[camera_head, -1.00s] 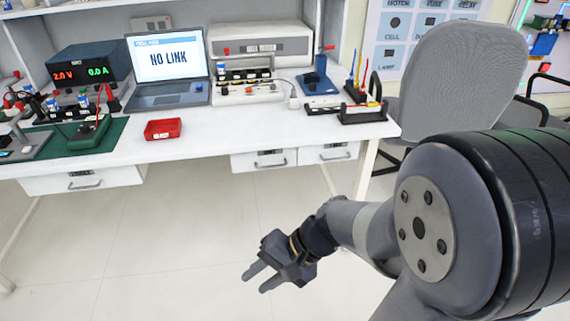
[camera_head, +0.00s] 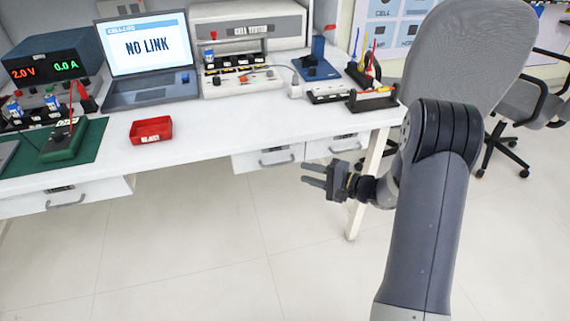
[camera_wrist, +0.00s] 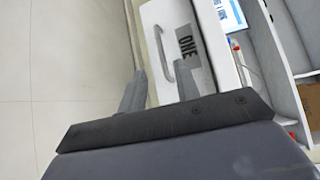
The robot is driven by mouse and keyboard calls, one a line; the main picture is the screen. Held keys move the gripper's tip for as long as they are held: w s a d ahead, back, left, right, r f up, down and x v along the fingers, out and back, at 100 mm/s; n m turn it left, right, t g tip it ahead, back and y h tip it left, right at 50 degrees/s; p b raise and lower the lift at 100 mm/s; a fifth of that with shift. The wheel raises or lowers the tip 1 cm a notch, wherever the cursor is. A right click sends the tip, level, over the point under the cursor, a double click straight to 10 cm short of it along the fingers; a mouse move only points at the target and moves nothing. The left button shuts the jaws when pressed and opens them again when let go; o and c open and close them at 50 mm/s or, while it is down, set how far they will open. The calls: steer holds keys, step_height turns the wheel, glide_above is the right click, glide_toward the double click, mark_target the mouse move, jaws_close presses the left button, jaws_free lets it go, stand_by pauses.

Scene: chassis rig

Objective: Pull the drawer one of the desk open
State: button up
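The white desk (camera_head: 215,125) has a left drawer (camera_head: 85,195), a middle drawer (camera_head: 250,161) and a right drawer (camera_head: 325,148). Their labels are too small to read there.
A red tray (camera_head: 151,131), a laptop (camera_head: 150,60) and a cell tester (camera_head: 250,25) stand on the desk. A desk leg (camera_head: 366,190) is near my gripper. A grey chair (camera_head: 465,60) stands behind my arm. The floor (camera_head: 190,260) before the desk is clear.

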mark_target(277, 165)
steer(key=x, duration=1)
steer(key=shift+b, duration=0.45)
steer(key=shift+r, duration=0.1)
steer(key=shift+c, duration=0.5)
jaws_close()
